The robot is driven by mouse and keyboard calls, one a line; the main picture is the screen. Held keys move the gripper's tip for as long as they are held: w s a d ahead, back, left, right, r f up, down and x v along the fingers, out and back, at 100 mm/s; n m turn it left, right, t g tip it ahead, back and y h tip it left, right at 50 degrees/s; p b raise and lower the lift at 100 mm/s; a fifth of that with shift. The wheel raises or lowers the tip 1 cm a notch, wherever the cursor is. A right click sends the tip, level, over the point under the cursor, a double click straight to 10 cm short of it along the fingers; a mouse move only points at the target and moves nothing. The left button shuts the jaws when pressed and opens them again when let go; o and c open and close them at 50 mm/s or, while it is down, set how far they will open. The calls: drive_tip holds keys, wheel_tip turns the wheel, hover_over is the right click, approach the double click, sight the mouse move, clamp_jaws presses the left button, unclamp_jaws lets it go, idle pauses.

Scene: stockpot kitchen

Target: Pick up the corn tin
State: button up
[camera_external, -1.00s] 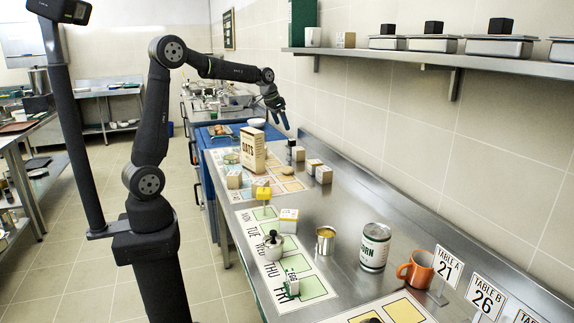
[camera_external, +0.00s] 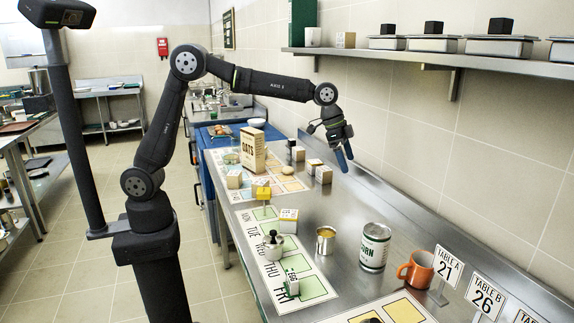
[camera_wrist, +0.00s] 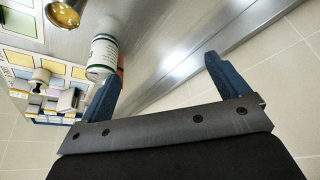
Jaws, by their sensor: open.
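The corn tin (camera_external: 374,247) is a silver can with a white and green label. It stands upright on the steel counter (camera_external: 420,222), left of an orange mug (camera_external: 416,270). My gripper (camera_external: 345,160) is in the air above the counter's back edge, farther along the counter from the tin and apart from it. In the wrist view my gripper (camera_wrist: 158,80) has its two blue fingers spread wide with nothing between them. The tin (camera_wrist: 103,56) shows there beyond the left fingertip, with a bit of the orange mug behind that finger.
A small open can (camera_external: 325,240) stands left of the tin. Table number cards (camera_external: 448,266) stand to the right. An oats box (camera_external: 252,150) and several small boxes stand farther back. A wall shelf (camera_external: 430,56) runs above the counter. The counter behind the tin is clear.

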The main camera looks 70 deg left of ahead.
sight(371, 227)
drive_tip(key=s+d+f+m, duration=0.1)
drive_tip(key=s+d+m, duration=0.35)
drive_tip(key=d, duration=1.05)
drive_tip(key=shift+n+g+h, duration=0.4)
drive_tip(key=shift+n, duration=0.45)
drive_tip(key=x, duration=0.7)
drive_tip(key=s+x, duration=0.1)
drive_tip(key=x, duration=0.2)
drive_tip(key=shift+d+f, duration=0.3)
drive_tip(key=shift+f, duration=0.05)
drive_tip(key=shift+w+d+f, duration=0.15)
drive_tip(key=shift+d+f, duration=0.05)
drive_tip(key=shift+f, duration=0.3)
drive_tip(key=shift+w+d+f, duration=0.25)
drive_tip(key=shift+d+f, duration=0.25)
drive_tip(key=shift+f, duration=0.2)
drive_tip(key=shift+w+d+f, duration=0.25)
drive_tip(key=shift+d+f, duration=0.25)
drive_tip(key=shift+f, duration=0.25)
drive_tip(key=shift+w+d+f, duration=0.25)
drive_tip(key=shift+d+f, duration=0.25)
drive_tip(key=shift+f, duration=0.2)
drive_tip(key=shift+r, duration=0.1)
drive_tip(key=c, duration=1.4)
